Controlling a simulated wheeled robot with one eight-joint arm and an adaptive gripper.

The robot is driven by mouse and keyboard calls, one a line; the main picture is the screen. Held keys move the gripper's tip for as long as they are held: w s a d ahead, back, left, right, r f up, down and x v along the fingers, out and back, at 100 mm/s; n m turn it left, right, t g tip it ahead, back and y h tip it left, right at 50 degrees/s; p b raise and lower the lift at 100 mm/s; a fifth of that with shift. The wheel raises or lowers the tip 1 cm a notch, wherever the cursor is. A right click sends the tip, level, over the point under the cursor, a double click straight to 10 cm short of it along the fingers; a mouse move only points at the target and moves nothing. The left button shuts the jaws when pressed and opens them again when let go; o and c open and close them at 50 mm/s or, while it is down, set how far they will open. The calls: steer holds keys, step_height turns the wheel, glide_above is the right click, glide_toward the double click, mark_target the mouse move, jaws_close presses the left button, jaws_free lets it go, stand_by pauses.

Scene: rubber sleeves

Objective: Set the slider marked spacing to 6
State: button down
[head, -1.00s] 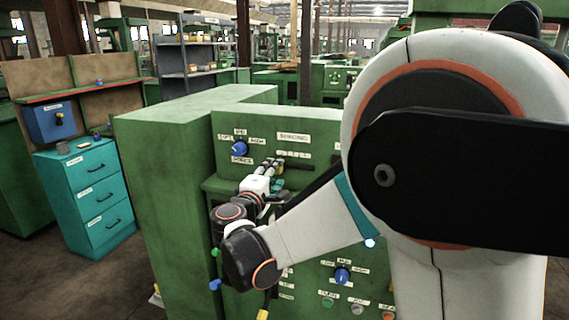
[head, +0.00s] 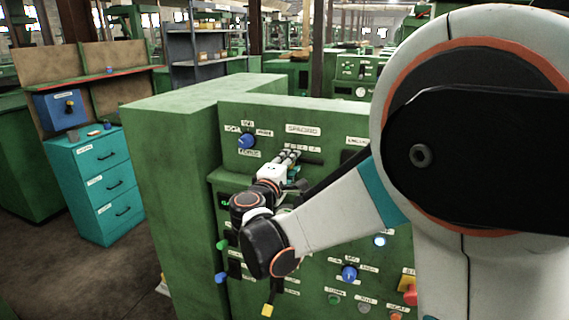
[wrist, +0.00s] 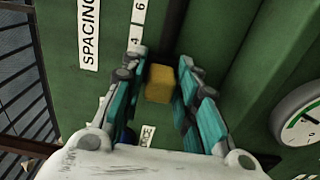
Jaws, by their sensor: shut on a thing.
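A label reading SPACING (head: 303,129) sits on the upper front of the green machine, and it also shows sideways in the wrist view (wrist: 90,35). Beside it in the wrist view runs a white number strip (wrist: 137,28) with 4 and 6 readable. The slider's yellow knob (wrist: 159,83) stands between my teal fingers. My gripper (wrist: 160,88) is shut on this knob; in the head view my gripper (head: 292,155) reaches the panel below the label. The knob is hidden there. It lies below the 4 in the wrist picture; its exact setting cannot be read.
A blue rotary knob (head: 246,141) is left of the slider on the panel. A round gauge (wrist: 300,115) is at the right in the wrist view. Lower down are another blue knob (head: 349,273) and several buttons. A teal drawer cabinet (head: 100,185) stands at the left.

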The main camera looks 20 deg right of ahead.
steer(key=s+d, duration=0.2)
steer(key=d, duration=0.1)
steer(key=s+d, duration=0.1)
steer(key=d, duration=0.1)
steer(key=shift+s, duration=0.35)
steer(key=shift+f, duration=0.1)
steer(key=c, duration=1.5)
jaws_free()
steer(key=shift+o, duration=0.5)
steer(key=shift+s+d, duration=0.1)
steer(key=shift+d, duration=0.05)
